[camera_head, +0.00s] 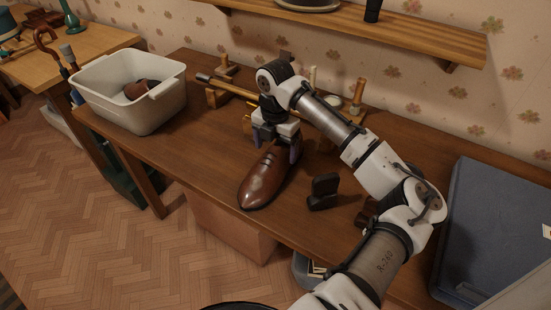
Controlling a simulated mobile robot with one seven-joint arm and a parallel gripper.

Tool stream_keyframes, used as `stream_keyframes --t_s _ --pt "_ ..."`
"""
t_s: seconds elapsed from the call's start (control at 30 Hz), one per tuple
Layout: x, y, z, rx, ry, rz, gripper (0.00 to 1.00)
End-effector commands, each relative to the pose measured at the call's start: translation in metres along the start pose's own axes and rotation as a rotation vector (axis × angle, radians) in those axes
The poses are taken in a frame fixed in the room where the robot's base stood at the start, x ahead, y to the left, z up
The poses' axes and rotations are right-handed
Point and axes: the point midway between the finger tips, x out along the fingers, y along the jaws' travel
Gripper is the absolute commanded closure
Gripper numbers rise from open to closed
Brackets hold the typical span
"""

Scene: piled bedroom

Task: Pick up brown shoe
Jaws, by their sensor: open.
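A shiny brown shoe (263,181) lies on the wooden table, its toe toward the front edge. My gripper (275,150) is pointed down over the rear part of the shoe. Its dark fingers are open, one to each side of the shoe's back end. The heel and opening of the shoe are mostly hidden behind my gripper. I cannot tell whether the fingers touch the shoe.
A white tub (138,115) with a brown item inside stands on the table's left end. Behind my gripper lie a rod on wooden stands (226,87) and small items. A dark block (323,190) stands right of the shoe. A blue case (497,220) is at far right.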

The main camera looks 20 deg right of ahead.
Motion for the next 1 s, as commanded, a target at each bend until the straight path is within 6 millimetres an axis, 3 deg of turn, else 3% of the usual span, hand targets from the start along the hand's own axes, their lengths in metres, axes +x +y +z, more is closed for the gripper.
stream_keyframes --t_s 0.2,0.43,0.9,1.0 --pt "0.023 -0.001 0.0 0.0 0.001 0.0 0.13" --pt "0.025 -0.001 0.0 0.0 0.0 0.001 0.13" --pt "0.025 0.0 0.0 0.0 0.0 0.001 0.73" --pt "0.024 0.0 0.0 0.0 -0.001 0.001 0.74"
